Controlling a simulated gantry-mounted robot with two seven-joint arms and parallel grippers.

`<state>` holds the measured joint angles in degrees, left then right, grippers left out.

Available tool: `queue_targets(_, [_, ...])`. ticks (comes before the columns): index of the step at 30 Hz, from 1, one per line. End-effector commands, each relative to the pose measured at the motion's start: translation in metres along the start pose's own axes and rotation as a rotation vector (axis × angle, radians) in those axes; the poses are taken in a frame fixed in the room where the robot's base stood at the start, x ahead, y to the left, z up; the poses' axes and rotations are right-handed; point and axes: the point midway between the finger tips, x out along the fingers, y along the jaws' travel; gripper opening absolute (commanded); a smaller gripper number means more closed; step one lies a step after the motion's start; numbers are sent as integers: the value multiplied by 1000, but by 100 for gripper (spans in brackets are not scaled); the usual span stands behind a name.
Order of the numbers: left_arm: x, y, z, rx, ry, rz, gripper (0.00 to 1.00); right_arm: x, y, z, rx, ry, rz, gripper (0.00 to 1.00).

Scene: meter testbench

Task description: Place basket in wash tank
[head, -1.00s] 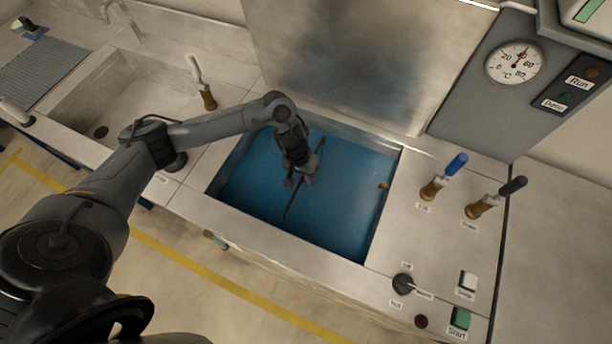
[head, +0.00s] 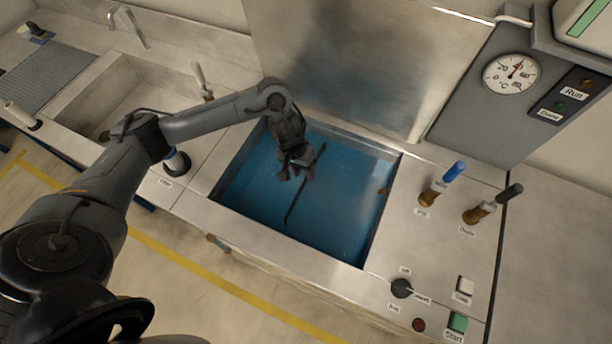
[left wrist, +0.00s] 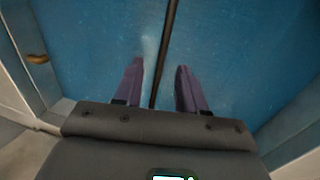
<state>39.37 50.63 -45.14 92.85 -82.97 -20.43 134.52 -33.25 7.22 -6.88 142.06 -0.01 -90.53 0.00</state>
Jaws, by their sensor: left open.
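The wash tank (head: 350,257) is the square well filled with blue liquid in the middle of the bench. A thin dark bar (head: 297,201), perhaps the basket's handle, runs across the tank in the head view. It also shows in the left wrist view (left wrist: 169,40), running between my fingers. I cannot make out a basket body in the blue. My left gripper (head: 296,175) is over the tank beside the bar, its purple fingers apart in the left wrist view (left wrist: 157,70). Nothing is clamped between them. My right gripper is out of view.
A sink (head: 95,85) with a tap (head: 128,25) lies to the left. A raised metal lid (head: 350,60) stands behind the tank. Blue (head: 455,172) and black (head: 510,192) levers, a knob (head: 401,288) and buttons sit at right. A gauge (head: 510,74) is above.

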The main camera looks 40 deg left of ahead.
Motion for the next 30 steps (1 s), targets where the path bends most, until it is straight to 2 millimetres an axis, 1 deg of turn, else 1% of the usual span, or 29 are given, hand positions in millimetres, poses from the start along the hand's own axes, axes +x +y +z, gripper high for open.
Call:
queue_targets(1, [-14,1,-1,1,4,0,40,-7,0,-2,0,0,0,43])
queue_targets(3, [-27,1,-1,0,4,-1,40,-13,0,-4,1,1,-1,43])
queue_targets(6, [-41,1,-1,1,3,-1,40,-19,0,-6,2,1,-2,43])
queue_targets(11, [-53,2,0,8,4,2,40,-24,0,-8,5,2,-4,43])
queue_targets(14, [-48,14,5,61,16,23,40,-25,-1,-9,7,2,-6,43])
queue_targets(17, [-31,44,13,184,62,73,40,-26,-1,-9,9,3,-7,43])
queue_targets(20, [-10,91,30,358,152,152,40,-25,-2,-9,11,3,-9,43])
queue_targets(21, [-4,112,38,429,203,186,40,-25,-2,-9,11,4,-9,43])
queue_targets(24, [1,163,61,576,355,251,40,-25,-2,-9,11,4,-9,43])
queue_targets(25, [0,175,67,605,403,259,40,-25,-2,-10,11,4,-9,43])
queue_targets(27, [-8,193,79,646,506,254,40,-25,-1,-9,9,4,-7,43])
queue_targets(29, [-16,197,87,654,573,219,40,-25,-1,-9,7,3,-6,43])
queue_targets(30, [-22,193,92,648,602,184,40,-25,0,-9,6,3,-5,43])
